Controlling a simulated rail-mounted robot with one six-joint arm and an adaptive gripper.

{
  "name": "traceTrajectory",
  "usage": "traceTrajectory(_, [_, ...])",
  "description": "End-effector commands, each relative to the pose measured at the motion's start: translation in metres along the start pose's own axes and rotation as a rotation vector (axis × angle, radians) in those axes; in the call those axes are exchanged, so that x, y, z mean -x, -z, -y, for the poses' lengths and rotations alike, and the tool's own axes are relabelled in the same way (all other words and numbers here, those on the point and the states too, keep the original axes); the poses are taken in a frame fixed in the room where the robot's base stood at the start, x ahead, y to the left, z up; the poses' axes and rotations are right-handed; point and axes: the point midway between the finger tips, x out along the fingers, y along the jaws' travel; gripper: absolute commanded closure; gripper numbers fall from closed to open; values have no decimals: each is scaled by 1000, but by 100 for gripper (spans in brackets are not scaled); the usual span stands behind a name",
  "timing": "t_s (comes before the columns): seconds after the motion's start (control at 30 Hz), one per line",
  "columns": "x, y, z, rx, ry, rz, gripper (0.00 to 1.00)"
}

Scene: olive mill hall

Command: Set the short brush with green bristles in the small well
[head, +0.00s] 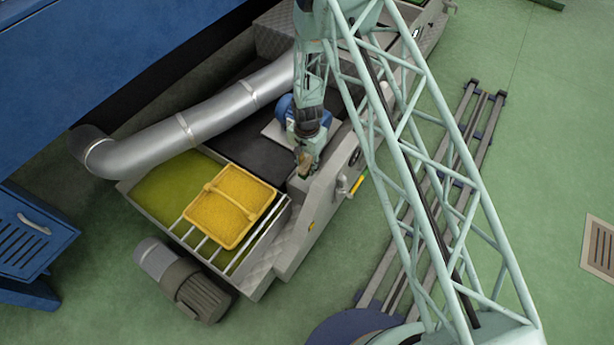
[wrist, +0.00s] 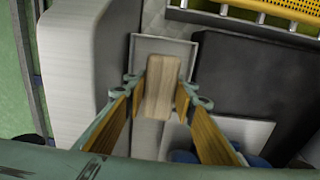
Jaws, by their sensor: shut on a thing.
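My gripper (wrist: 159,90) is shut on a wooden block (wrist: 165,75), seen from above in the wrist view, which appears to be the back of the short brush. Its bristles are hidden below it, so I cannot see their colour. Under the far end of the block is a small square grey recess with a pale rim (wrist: 182,43), apparently the small well. The block overlaps it in this view; I cannot tell how high above it the brush is. In the head view my gripper (head: 304,158) points down beside the machine's right wall, with the tan block just visible at its tips.
A yellow crate (head: 231,205) rests on bars over a green-filled vat at the left. A silver duct (head: 210,115) crosses the machine behind it. A pale raised wall (wrist: 75,75) runs close on the left in the wrist view. A dark flat surface (wrist: 247,80) lies to the right.

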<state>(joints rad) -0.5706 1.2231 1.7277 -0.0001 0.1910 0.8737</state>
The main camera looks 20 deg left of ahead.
Motion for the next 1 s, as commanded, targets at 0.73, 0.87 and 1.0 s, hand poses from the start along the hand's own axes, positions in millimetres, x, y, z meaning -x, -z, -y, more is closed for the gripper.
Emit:
traceTrajectory(0.73, [-31, 0, 0, 0, 0, 0, 87])
traceTrajectory(0.87, [-42, 0, 0, 0, -1, 1, 87])
traceTrajectory(1.0, [-56, -1, -1, 0, -2, 1, 87])
